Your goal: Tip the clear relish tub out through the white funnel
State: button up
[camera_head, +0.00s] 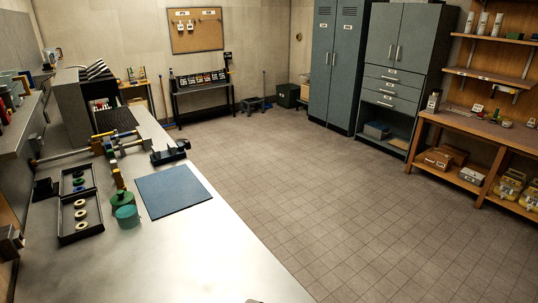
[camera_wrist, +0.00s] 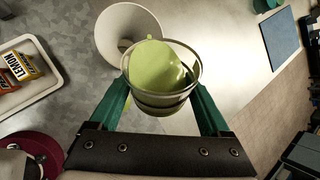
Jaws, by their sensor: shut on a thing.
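My gripper (camera_wrist: 160,88) is shut on the clear relish tub (camera_wrist: 163,100), with one green finger on each side of it. The tub shows pale green relish (camera_wrist: 155,66) inside, below its rim. I cannot tell how far the tub is tilted. The white funnel (camera_wrist: 112,32) lies just beyond the tub in the wrist view, its wide round mouth partly hidden by the tub. Its spout and whatever is under it are hidden. I cannot make out the gripper, tub or funnel in the head view.
A pale tray (camera_wrist: 52,80) with lemon-labelled boxes (camera_wrist: 20,65) is at left in the wrist view, above a dark red round thing (camera_wrist: 40,146). The head view shows a blue mat (camera_head: 168,190), a green container (camera_head: 127,216), black trays (camera_head: 80,238) and bare bench nearer.

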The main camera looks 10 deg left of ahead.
jog(key=shift+s+a+f+t+h, duration=0.15)
jog(key=shift+f+t+h, duration=0.1)
jog(key=shift+t+h, duration=0.25)
jog(key=shift+f+n+h, duration=0.1)
jog(key=shift+n+h, duration=0.2)
jog(key=shift+h, duration=0.1)
jog(key=shift+s+a+r+n+t+h, duration=0.2)
jog(key=shift+n+t+h, duration=0.1)
jog(key=shift+t+h, duration=0.35)
jog(key=shift+w+d+r+h, duration=0.1)
jog(key=shift+w+h, duration=0.05)
jog(key=shift+h, duration=0.1)
